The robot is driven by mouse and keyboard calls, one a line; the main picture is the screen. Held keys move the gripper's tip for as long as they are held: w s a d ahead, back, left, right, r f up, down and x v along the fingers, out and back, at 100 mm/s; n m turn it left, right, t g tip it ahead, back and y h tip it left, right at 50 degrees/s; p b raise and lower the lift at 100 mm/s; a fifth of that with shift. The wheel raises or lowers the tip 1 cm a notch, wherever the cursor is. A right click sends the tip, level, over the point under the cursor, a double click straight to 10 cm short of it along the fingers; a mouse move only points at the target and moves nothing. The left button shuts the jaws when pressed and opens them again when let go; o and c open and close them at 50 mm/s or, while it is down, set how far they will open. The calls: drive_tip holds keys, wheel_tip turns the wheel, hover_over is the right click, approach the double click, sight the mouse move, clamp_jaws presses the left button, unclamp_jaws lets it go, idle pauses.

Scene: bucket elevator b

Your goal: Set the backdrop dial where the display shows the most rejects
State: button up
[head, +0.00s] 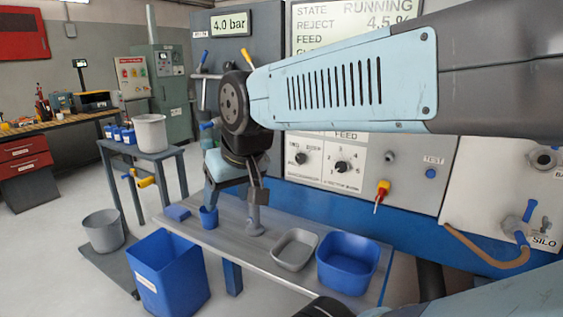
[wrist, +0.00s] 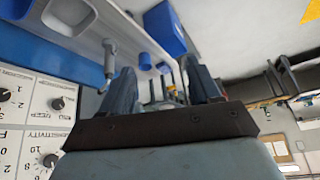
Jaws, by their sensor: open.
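The display (head: 357,22) at the top of the head view reads STATE RUNNING and REJECT 4.5 %. Its lower lines are partly covered by my arm. Below it, a white panel carries a left dial (head: 300,158) and a right dial (head: 341,166) ringed with numbers. I cannot read which dial is backdrop. My gripper (head: 236,190) is open and empty, left of the dials above the bench; its fingers (wrist: 163,88) also show in the wrist view.
A bench (head: 215,238) below my gripper holds a blue cup (head: 209,217), a grey tray (head: 294,250) and a blue tub (head: 348,262). A blue bin (head: 170,275) stands on the floor.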

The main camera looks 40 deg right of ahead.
sight(299, 160)
drive_tip(key=shift+o, duration=0.4)
drive_tip(key=shift+m+y, duration=0.5)
drive_tip(key=w, duration=0.1)
drive_tip(key=w+f, duration=0.1)
drive_tip(key=w, duration=0.1)
drive_tip(key=w+a, duration=0.1)
drive_tip(key=w, duration=0.1)
drive_tip(key=shift+f, duration=0.35)
drive_tip(key=w+d+f+m+t+h, duration=0.1)
drive_tip(key=w+d+f+m, duration=0.25)
drive_tip(key=w, duration=0.35)
drive_tip(key=w+d+f+m+t, duration=0.2)
drive_tip(key=w+f, duration=0.3)
drive_tip(key=w, duration=0.2)
drive_tip(key=w+d+f+m+h, duration=0.3)
drive_tip(key=w+d+f+h, duration=0.15)
drive_tip(key=d+f, duration=0.35)
drive_tip(key=s+d+r+m+g+h, duration=0.1)
drive_tip(key=s+d+r+m+h, duration=0.1)
drive_tip(key=d+r+h, duration=0.35)
drive_tip(key=s+d+r+m+g+h, duration=0.1)
drive_tip(key=s+d+r+m+h, duration=0.1)
drive_tip(key=d+h, duration=0.55)
drive_tip(key=shift+y, duration=0.25)
drive_tip(key=x, duration=1.3)
drive_tip(key=shift+s+d+f, duration=0.1)
drive_tip(key=shift+d+f, duration=0.05)
drive_tip(key=shift+d, duration=0.05)
